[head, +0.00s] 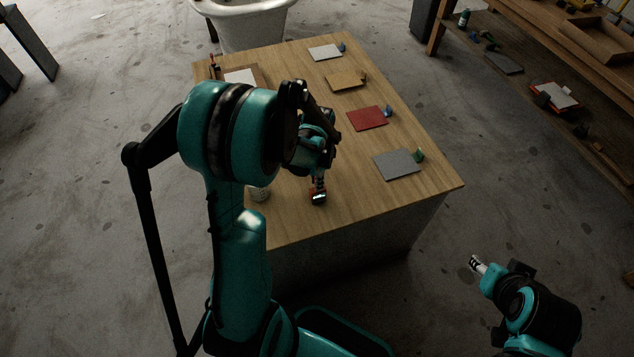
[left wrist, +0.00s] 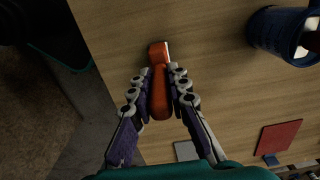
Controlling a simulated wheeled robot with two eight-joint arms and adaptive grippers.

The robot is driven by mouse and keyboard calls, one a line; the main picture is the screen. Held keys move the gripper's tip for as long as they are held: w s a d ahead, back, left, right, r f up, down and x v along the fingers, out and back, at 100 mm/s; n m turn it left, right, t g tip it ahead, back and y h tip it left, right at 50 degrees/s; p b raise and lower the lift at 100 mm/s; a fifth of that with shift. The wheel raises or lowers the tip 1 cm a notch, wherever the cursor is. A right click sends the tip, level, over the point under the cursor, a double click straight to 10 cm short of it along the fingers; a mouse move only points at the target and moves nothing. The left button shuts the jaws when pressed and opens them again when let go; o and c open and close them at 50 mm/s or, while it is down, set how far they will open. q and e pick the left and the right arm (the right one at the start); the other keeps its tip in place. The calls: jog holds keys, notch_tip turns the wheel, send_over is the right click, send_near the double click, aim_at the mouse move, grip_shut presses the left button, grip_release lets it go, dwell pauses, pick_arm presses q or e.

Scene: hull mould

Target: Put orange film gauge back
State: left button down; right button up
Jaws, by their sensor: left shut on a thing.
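The orange film gauge (left wrist: 158,92) lies between the fingers of my left gripper (left wrist: 160,78) in the left wrist view. The fingers are shut on it from both sides, and its far end sticks out past the fingertips.
White (head: 325,52), tan (head: 344,79), red (head: 367,118) and grey (head: 397,165) panels lie along the table, each with a small object beside it. A shelf unit (head: 560,50) stands right.

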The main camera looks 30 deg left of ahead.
pick_arm(q)
jog(key=shift+f, duration=0.15)
jog(key=c, duration=1.5)
grip_release()
jog(key=shift+o, duration=0.2)
